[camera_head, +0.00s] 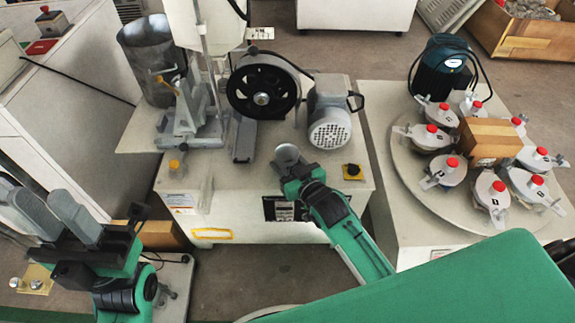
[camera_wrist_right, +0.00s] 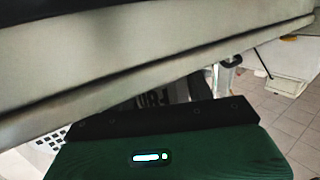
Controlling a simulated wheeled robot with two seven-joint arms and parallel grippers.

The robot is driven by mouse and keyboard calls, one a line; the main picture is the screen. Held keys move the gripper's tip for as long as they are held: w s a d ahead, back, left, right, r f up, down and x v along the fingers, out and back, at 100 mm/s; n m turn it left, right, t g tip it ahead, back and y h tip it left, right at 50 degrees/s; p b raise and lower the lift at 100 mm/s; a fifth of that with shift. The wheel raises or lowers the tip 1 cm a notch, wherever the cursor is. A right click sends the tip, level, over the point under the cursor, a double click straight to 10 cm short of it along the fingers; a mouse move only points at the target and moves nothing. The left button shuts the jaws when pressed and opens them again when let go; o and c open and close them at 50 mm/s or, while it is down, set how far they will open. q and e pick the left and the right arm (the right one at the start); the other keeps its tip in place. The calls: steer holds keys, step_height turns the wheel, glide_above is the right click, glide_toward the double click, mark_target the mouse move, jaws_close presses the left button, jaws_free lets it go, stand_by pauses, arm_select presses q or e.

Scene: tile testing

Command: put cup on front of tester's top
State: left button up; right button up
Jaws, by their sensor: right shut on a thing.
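The tester (camera_head: 200,171) is the pale box in the head view's middle, carrying a black wheel (camera_head: 262,92) and a grey motor (camera_head: 329,120). My right gripper (camera_head: 290,160) is over the front of its top, shut on a grey rounded thing that looks like the cup (camera_head: 287,152). I cannot tell whether it touches the top. In the right wrist view a pale surface (camera_wrist_right: 150,75) fills much of the picture, too close to identify. My left gripper (camera_head: 62,214) is at the lower left, away from the tester, fingers apart and empty.
A round turntable (camera_head: 405,165) with several red-knobbed metal jars (camera_head: 492,192) and a wooden block (camera_head: 488,140) stands at right, a blue-green pump (camera_head: 445,67) behind. A metal cylinder (camera_head: 150,62) and a grey stand (camera_head: 195,118) occupy the tester's left. The top's front left is mostly clear.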

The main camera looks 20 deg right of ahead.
steer(key=shift+r, duration=0.1)
steer(key=o, duration=1)
